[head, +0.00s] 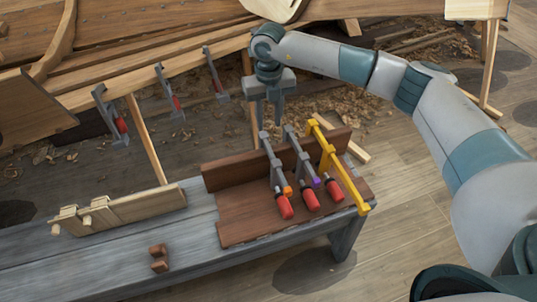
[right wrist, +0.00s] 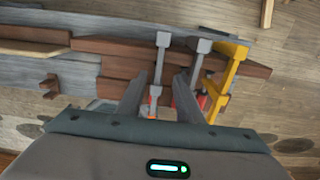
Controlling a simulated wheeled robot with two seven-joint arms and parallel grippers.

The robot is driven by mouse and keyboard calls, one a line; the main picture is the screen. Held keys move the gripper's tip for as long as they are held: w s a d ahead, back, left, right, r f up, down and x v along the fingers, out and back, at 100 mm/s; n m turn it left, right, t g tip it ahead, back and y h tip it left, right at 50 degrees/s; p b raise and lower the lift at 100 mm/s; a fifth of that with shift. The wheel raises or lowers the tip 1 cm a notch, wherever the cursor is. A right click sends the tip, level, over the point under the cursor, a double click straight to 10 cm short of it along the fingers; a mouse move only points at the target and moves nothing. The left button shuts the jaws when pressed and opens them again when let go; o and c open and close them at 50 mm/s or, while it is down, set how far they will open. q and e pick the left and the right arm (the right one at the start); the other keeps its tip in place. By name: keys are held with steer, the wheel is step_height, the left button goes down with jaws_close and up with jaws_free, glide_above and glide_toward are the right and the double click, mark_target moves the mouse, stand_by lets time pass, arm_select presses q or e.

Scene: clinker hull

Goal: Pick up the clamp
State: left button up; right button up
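Three clamps with red handles stand in a brown wooden rack (head: 235,172) on the grey bench. The left one is a grey clamp with an orange collar (head: 272,158), the middle a grey clamp with a purple collar (head: 299,155), the right a yellow clamp (head: 343,179). My right gripper (head: 268,112) points down just above and behind the left grey clamp. Its fingers are apart. In the right wrist view, the orange-collared clamp (right wrist: 160,58) shows between the open fingers (right wrist: 160,88), and contact cannot be told. My left gripper is out of view.
Several more clamps, such as one hanging grey clamp (head: 110,115), hang along the hull plank (head: 150,72). Wood shavings cover the floor behind.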

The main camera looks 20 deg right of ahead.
glide_above(269, 147)
step_height(269, 147, down, 4)
steer(key=shift+f, duration=0.7)
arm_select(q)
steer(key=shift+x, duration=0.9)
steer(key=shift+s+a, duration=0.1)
arm_select(e)
steer(key=shift+f, duration=0.15)
